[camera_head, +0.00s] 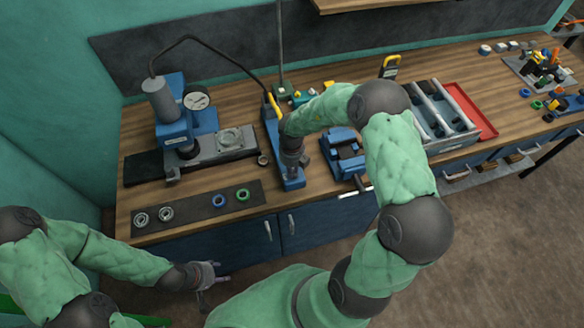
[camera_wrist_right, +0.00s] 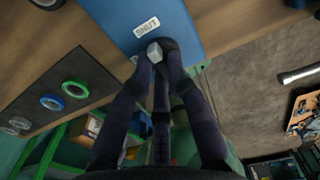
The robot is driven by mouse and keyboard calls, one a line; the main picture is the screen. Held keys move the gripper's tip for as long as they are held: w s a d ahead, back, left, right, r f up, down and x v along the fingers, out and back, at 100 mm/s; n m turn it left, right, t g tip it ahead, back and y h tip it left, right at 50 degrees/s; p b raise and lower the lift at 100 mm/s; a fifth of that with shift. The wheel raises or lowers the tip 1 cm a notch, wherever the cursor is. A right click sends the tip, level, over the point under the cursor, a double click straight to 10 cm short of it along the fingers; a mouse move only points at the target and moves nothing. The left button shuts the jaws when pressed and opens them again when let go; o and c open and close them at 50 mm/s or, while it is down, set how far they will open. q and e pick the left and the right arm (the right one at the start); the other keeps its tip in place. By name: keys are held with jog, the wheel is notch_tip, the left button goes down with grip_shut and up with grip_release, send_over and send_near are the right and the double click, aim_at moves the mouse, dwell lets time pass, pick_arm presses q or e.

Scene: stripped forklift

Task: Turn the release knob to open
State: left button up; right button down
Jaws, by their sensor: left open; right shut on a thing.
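The release knob (camera_wrist_right: 154,51) is a small light-grey piece on a blue base in the right wrist view, beside a white label (camera_wrist_right: 146,27) reading "SHUT". My right gripper (camera_wrist_right: 160,60) has its dark fingers closed around the knob. In the head view my right gripper (camera_head: 292,160) points down at the blue hand-pump base (camera_head: 291,184), and it hides the knob there. A yellow handle (camera_head: 273,106) stands at the pump's far end. My left gripper (camera_head: 208,275) is open and empty, low in front of the bench.
A dark mat (camera_head: 190,210) holds several rings near the bench's front edge. A blue vise (camera_head: 345,150) and a grey sectioned tray (camera_head: 436,112) sit to the right.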

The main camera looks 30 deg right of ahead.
jog(key=shift+r+n+p, duration=0.15)
jog(key=shift+n+p, duration=0.25)
jog(key=shift+p, duration=0.3)
jog(key=c, duration=1.2)
grip_release()
notch_tip(320, 180, up, 12)
jog(key=shift+f, duration=0.2)
